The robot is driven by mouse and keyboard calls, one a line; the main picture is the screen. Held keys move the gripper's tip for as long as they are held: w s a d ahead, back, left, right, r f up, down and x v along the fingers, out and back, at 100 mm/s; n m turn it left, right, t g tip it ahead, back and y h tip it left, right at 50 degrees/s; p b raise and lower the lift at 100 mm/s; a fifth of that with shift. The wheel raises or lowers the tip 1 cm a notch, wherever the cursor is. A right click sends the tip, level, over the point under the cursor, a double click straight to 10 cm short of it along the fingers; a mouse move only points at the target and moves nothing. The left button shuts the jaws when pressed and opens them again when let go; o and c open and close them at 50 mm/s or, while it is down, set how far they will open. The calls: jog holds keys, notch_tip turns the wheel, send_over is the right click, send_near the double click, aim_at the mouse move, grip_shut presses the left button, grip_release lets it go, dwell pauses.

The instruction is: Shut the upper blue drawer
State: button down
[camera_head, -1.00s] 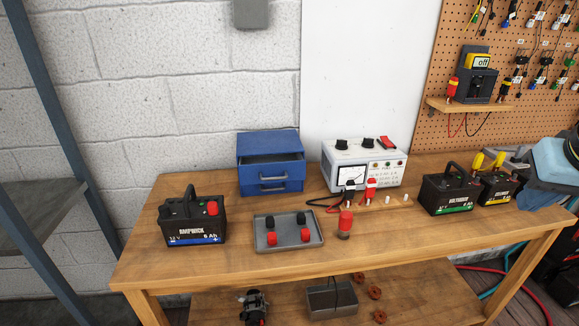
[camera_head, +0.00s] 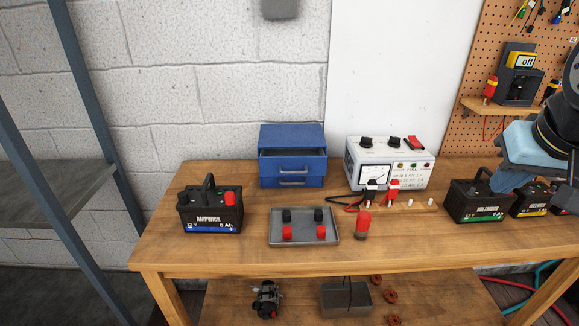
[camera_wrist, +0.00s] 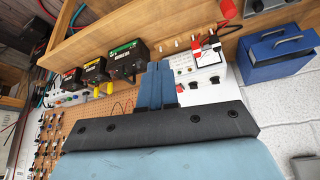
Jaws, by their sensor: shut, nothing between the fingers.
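The blue drawer cabinet (camera_head: 291,137) stands on the workbench against the wall, left of centre in the head view. Its upper drawer (camera_head: 276,166) is pulled out part way, with a dark gap above its front and a grey handle. In the wrist view the cabinet (camera_wrist: 290,65) appears tilted at the upper right. My gripper (camera_wrist: 160,66) is shut and empty, its blue fingers together, pointing toward the bench. It is well to the right of the cabinet, by the batteries, touching nothing that I can see.
A white power supply (camera_head: 395,155) stands right of the cabinet. A grey tray (camera_head: 304,241) with red and black knobs and a red-topped cylinder (camera_head: 362,225) lie in front. Batteries stand left (camera_head: 210,208) and right (camera_head: 475,203). Bench space directly before the cabinet is narrow.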

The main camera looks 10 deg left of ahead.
jog(key=shift+a, duration=0.2)
jog(key=w+a+n+g, duration=0.1)
jog(key=w+a+n, duration=0.9)
jog(key=a+n, duration=0.75)
jog(key=w+a+f+n+g, duration=0.1)
jog(key=a+f+n, duration=0.1)
jog(key=a+n, duration=0.75)
jog(key=w+a+f+n, duration=0.1)
jog(key=a+f+n, duration=0.2)
jog(key=a+n, duration=0.65)
jog(key=w+f+n, duration=0.2)
jog(key=w+f, duration=0.4)
jog(key=f, duration=0.4)
jog(key=shift+w+d+y, duration=0.15)
jog(key=shift+w+y, duration=0.15)
jog(key=shift+y, duration=0.1)
jog(key=shift+n, duration=0.25)
